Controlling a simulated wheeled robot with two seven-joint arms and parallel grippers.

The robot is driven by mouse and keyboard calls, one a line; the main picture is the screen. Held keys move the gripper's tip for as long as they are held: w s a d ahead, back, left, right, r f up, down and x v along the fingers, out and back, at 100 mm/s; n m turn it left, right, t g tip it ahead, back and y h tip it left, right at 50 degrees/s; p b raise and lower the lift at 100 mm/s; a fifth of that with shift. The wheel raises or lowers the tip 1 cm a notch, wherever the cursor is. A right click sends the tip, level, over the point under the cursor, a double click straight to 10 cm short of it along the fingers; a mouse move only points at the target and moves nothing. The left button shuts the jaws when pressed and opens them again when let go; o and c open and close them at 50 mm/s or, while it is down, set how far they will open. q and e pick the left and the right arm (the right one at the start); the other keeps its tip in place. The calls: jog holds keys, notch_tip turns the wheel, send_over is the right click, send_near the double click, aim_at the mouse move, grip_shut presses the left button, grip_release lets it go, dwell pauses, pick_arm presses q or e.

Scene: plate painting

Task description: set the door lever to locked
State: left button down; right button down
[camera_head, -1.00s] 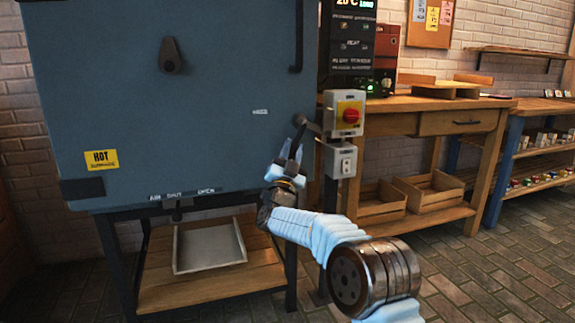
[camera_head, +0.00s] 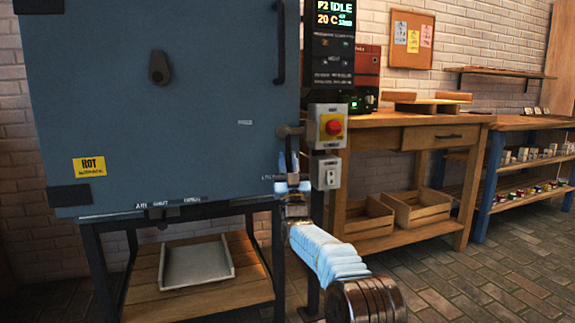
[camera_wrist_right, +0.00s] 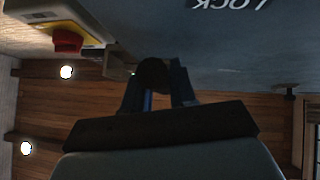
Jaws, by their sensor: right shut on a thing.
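The blue kiln door (camera_head: 200,110) is closed. Its dark door lever (camera_head: 290,130) is at the door's right edge, left of the grey switch box. My right gripper (camera_head: 289,160) comes up from below and is shut on the lever's lower part. In the right wrist view the lever's round dark end (camera_wrist_right: 152,74) sits between the two fingers. White lettering reading LOCK (camera_wrist_right: 230,3) shows upside down on the door there. The fingers hide part of the lever, so its exact angle is hard to tell. My left gripper is not in view.
A switch box (camera_head: 328,127) with a red knob and a socket box (camera_head: 326,172) are close to the right of the gripper. A grey tray (camera_head: 197,265) lies on the shelf under the kiln. A wooden workbench (camera_head: 385,135) stands to the right.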

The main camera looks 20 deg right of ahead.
jog(key=shift+d, duration=0.1)
jog(key=c, duration=1)
grip_release()
jog(key=shift+c, duration=0.2)
jog(key=shift+s+f, duration=0.3)
jog(key=shift+f, duration=0.1)
jog(key=b+v, duration=0.2)
jog(key=v, duration=1.1)
